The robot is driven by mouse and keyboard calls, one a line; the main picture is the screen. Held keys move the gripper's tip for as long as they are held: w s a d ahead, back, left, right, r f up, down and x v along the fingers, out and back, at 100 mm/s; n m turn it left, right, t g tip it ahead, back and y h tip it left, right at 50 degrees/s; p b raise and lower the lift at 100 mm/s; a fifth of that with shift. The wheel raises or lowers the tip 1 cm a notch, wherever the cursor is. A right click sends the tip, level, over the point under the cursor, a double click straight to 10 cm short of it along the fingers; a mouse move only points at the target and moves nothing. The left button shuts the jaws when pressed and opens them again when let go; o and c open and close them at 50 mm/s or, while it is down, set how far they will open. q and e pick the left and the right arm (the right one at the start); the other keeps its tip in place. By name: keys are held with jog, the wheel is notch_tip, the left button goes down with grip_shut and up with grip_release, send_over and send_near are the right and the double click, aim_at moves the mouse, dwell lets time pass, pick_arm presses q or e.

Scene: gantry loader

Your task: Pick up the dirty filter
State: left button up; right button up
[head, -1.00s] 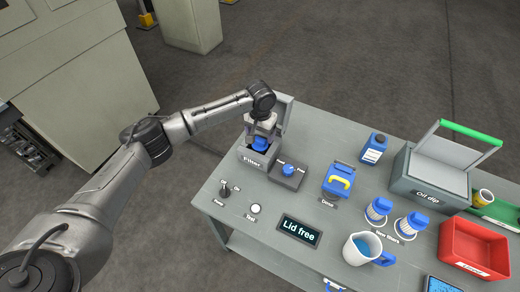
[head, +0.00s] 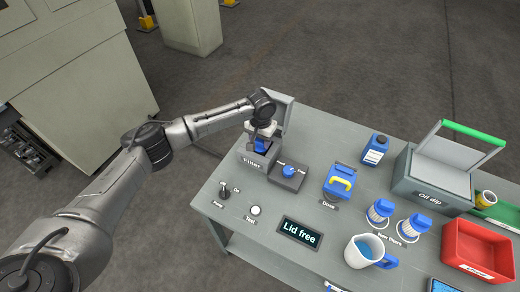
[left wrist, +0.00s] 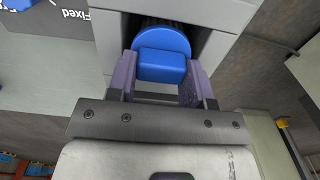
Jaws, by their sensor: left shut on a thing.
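The dirty filter (head: 261,145) sits in the grey box labelled "Filter" (head: 251,163) at the table's far left; only its blue top shows. In the left wrist view its round blue cap and block-shaped grip (left wrist: 162,64) stand in the box's dark opening. My left gripper (head: 264,134) is over the box. In the left wrist view its two purple-grey fingers (left wrist: 160,80) are on either side of the blue grip, shut on it. The part of the filter inside the box is hidden. My right gripper is not in view.
A blue knob (head: 288,172) is right beside the filter box. A "Dose" box with a yellow handle (head: 341,183), new filters (head: 380,211), a jug (head: 362,251), a red bin (head: 474,247) and the oil dip (head: 430,190) stand to the right. A display (head: 300,233) reads "Lid free".

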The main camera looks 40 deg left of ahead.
pick_arm(q)
jog(key=c, duration=0.3)
jog(key=shift+r, duration=0.1)
jog(key=shift+c, duration=0.2)
notch_tip(320, 180, up, 9)
jog(key=p, duration=0.3)
jog(key=w+d+r+m, duration=0.1)
jog(key=d+r+m, duration=0.1)
jog(key=d+r, duration=0.65)
jog(key=s+d+r, duration=0.4)
jog(key=s+d, duration=0.4)
jog(key=s, duration=0.4)
jog(key=shift+s+d, duration=0.15)
jog(key=shift+d, duration=0.1)
